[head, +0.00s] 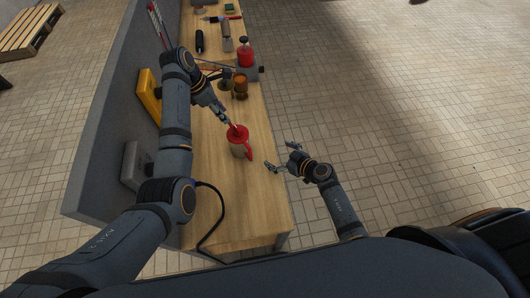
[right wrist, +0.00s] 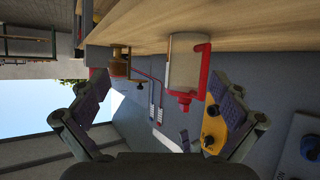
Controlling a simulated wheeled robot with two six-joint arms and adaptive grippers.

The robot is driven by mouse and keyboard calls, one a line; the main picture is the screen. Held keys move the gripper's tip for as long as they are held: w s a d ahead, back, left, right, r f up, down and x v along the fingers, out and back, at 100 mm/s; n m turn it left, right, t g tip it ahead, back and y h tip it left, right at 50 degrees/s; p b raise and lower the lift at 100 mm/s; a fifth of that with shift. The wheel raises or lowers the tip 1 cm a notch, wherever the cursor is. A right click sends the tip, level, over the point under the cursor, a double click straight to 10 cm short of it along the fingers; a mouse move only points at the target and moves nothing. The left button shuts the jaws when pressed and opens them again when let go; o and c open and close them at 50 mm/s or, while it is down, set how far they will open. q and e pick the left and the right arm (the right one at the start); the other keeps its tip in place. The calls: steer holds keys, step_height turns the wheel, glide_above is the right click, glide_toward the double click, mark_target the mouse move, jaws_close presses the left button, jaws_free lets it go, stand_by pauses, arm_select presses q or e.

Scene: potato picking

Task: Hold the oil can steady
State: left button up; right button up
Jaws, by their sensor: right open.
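The oil can (head: 241,151) has a pale body with a red top and red handle, and stands on the wooden workbench (head: 235,205). My left gripper (head: 229,121) is just above and behind the can's red top; whether it touches the can or is closed is too small to tell. My right gripper (head: 280,157) is open and empty, to the right of the can by the bench's right edge. In the right wrist view the can (right wrist: 184,55) appears upside down, between the spread fingers of my right gripper (right wrist: 160,100) but beyond them.
Behind the can stand an amber jar (head: 240,88) and a red bottle (head: 246,53). Hand tools (head: 227,38) lie farther back. A black cable (head: 218,212) crosses the near bench. Tiled floor is open on the right.

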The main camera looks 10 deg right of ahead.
steer(key=y, duration=0.1)
glide_toward(247, 145)
step_height(247, 145, down, 3)
steer(key=w, duration=0.2)
arm_select(q)
steer(key=shift+s+r, duration=0.1)
steer(key=shift+s, duration=0.1)
arm_select(e)
steer(key=shift+t, duration=0.3)
steer(key=x, duration=1)
steer(key=shift+a+f, duration=0.15)
steer(key=shift+f, duration=0.15)
steer(key=shift+c, duration=0.3)
steer(key=c, duration=1.6)
steer(key=o, duration=1.6)
